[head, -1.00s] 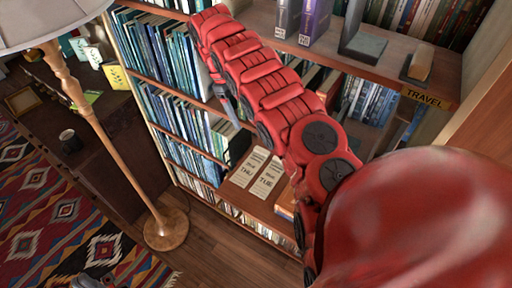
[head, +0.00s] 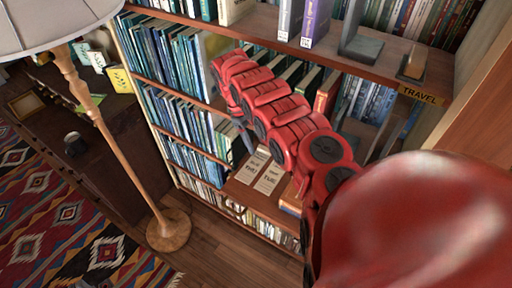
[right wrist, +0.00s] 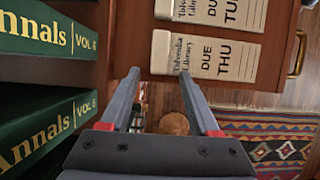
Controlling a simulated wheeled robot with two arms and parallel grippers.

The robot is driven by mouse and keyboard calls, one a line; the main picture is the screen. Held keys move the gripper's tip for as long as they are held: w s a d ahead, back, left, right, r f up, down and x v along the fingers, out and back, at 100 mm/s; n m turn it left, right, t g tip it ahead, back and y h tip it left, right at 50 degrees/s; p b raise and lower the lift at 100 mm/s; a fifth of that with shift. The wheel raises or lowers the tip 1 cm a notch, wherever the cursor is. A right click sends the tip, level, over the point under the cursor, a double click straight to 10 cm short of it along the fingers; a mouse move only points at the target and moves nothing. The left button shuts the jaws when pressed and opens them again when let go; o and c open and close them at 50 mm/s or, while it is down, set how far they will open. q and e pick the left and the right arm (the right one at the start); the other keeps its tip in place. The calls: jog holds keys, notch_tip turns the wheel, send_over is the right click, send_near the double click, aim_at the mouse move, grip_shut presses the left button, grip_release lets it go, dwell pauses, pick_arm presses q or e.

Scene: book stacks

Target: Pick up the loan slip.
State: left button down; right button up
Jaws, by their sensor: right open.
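Two cream loan slips lie side by side on a wooden ledge (head: 241,190). The left slip, marked DUE THU (head: 252,168), also shows in the right wrist view (right wrist: 218,58). The other, marked DUE TUE (head: 268,180), lies beyond it in the right wrist view (right wrist: 222,12). My right gripper (right wrist: 160,80) is open and empty. In the head view my right arm covers most of this gripper. My left gripper is not visible.
Green Annals volumes (right wrist: 45,120) stand close to the left of my right gripper. The bookcase (head: 160,85) rises behind the arm. A brass handle (right wrist: 299,53) is on the ledge's edge. A floor lamp (head: 168,228) stands left, beside a patterned rug (head: 60,220).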

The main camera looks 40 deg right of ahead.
jog(key=shift+d+f, duration=0.1)
jog(key=shift+d, duration=0.15)
jog(key=c, duration=0.4)
jog(key=shift+a, duration=0.2)
grip_shut()
jog(key=shift+d, duration=0.1)
